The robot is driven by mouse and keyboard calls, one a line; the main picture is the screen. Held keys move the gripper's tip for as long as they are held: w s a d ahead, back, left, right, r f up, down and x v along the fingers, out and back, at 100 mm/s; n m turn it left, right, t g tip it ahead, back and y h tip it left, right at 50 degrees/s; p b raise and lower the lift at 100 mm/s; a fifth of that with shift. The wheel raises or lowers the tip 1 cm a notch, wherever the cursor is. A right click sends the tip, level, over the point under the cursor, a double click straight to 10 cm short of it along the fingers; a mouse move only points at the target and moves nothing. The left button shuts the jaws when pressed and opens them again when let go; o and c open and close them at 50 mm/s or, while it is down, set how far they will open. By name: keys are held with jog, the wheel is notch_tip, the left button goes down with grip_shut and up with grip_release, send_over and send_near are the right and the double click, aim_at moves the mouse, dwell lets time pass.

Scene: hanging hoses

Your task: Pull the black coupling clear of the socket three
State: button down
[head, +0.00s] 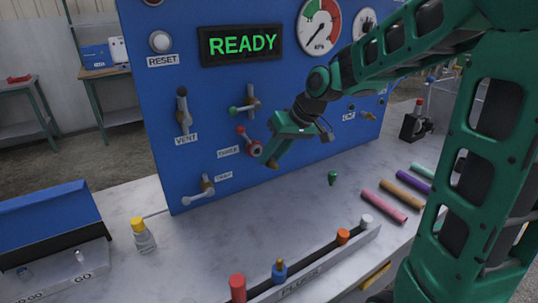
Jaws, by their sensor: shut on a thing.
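The socket labelled three (255,149) has a red ring and sits low on the blue panel, just right of its label (228,151). My green gripper (268,153) is at the panel, right beside this socket, and is shut. The black coupling is between its fingers and mostly hidden by them. I cannot tell whether the coupling is still seated in the socket or clear of it.
Levers (184,110) stick out of the panel near my gripper.

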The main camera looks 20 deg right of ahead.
jog(key=shift+s+d, duration=0.15)
jog(key=shift+s, duration=0.7)
jog(key=shift+s, duration=0.1)
jog(key=s+r, duration=0.3)
jog(key=shift+d, duration=0.3)
dwell(0.4)
